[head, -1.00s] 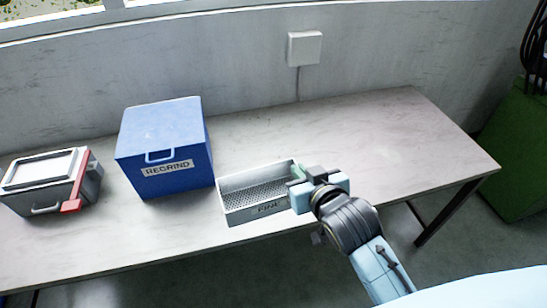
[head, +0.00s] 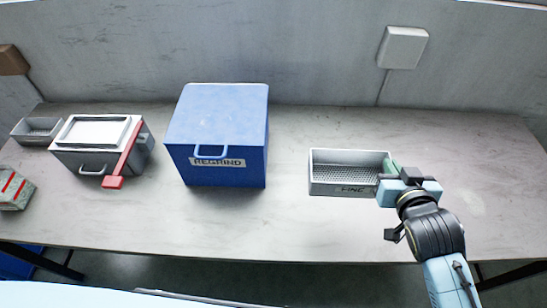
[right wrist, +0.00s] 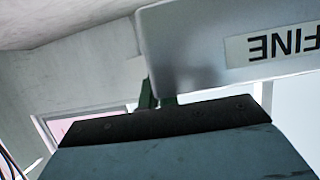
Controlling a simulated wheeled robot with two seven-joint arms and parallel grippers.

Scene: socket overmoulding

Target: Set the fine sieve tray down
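The fine sieve tray (head: 349,189) is a grey open box with a perforated floor and a "FINE" label on its front. It looks level, over the table to the right of the blue regrind box. My right gripper (head: 389,172) is at the tray's right end, shut on its end wall. In the right wrist view, the green fingers (right wrist: 157,95) meet the edge of the tray (right wrist: 205,45), whose label appears upside down. I cannot tell whether the tray's underside touches the table. My left gripper is not in view.
The blue "REGRIND" box (head: 217,135) stands left of the tray, with a gap between. Further left are a grey lidded box (head: 98,148) with a red lever, a small grey tray (head: 38,131) and a red-striped block (head: 14,190). The table (head: 300,230) is clear in front and at right.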

